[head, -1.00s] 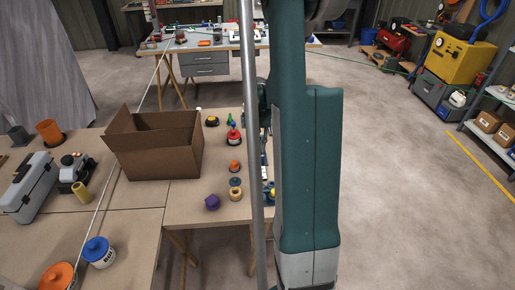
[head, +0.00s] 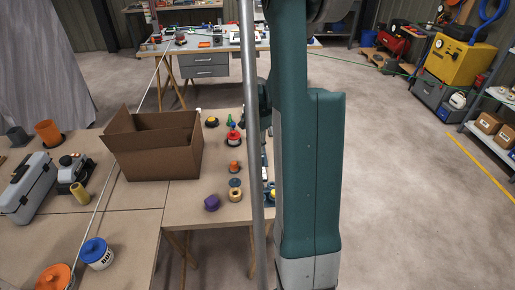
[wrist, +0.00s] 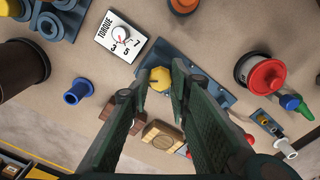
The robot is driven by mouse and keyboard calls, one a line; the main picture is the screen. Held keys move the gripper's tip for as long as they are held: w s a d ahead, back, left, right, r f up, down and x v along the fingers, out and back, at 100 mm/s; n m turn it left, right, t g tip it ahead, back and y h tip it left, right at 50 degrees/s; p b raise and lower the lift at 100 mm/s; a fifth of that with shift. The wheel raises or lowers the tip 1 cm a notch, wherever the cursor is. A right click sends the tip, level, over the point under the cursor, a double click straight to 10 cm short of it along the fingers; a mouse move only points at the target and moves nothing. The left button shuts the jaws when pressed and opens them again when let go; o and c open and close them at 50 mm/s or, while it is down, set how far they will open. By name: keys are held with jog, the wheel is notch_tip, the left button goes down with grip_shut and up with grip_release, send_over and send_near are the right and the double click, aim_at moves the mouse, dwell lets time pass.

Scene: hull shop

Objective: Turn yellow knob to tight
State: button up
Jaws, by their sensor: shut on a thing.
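The yellow knob (wrist: 159,79) is on a blue plate (wrist: 205,68) in the wrist view. My gripper (wrist: 160,85) reaches to it from below in that picture, one finger on each side, and is shut on the knob. The near side of the knob is partly hidden by the fingers. A white card marked TORQUE (wrist: 121,36), with a small dial and the figures 3, 5 and 7, lies up and left of the knob.
A red-topped round container (wrist: 262,75) stands right of the gripper. A wooden block (wrist: 162,134) lies close under the fingers, and a blue flanged peg (wrist: 77,91) stands left. An open cardboard box (head: 152,150) sits on the table further left.

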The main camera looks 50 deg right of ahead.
jog(key=shift+m, duration=0.3)
jog(key=o, duration=0.9)
jog(key=shift+r, duration=6)
